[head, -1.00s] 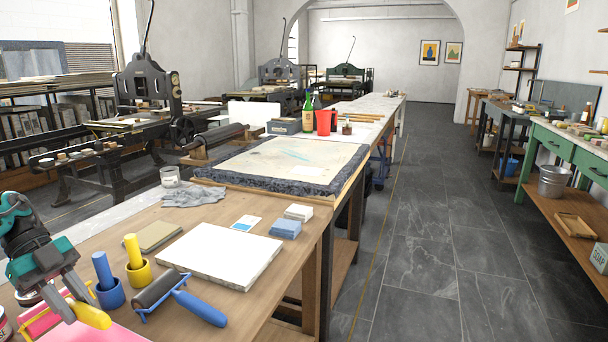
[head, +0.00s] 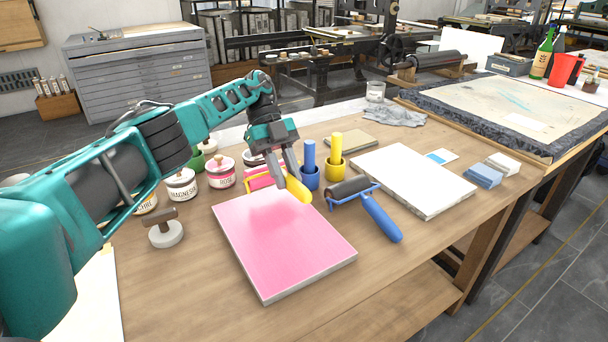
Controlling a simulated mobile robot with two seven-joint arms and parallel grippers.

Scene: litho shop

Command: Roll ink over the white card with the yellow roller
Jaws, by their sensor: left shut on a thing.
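My left gripper (head: 288,172) is shut on the yellow handle of the yellow roller (head: 299,190). The roller's pink drum (head: 262,179) is partly hidden by the gripper. It is at the far edge of a pink inked slab (head: 285,238); I cannot tell whether it touches. A thick white slab (head: 412,178) lies flat to the right, its top plain white. A small white card with a blue patch (head: 443,156) lies behind it. I cannot tell which of these white things is the task's card. My right gripper is not in view.
A blue roller (head: 378,214) lies between the slabs. Blue (head: 308,178) and yellow (head: 334,167) cups with upright handles stand behind it. Ink jars (head: 181,186) and a stamp-like tool (head: 166,232) are at left. Sponge-like blocks (head: 484,176) lie at right. The bench front is clear.

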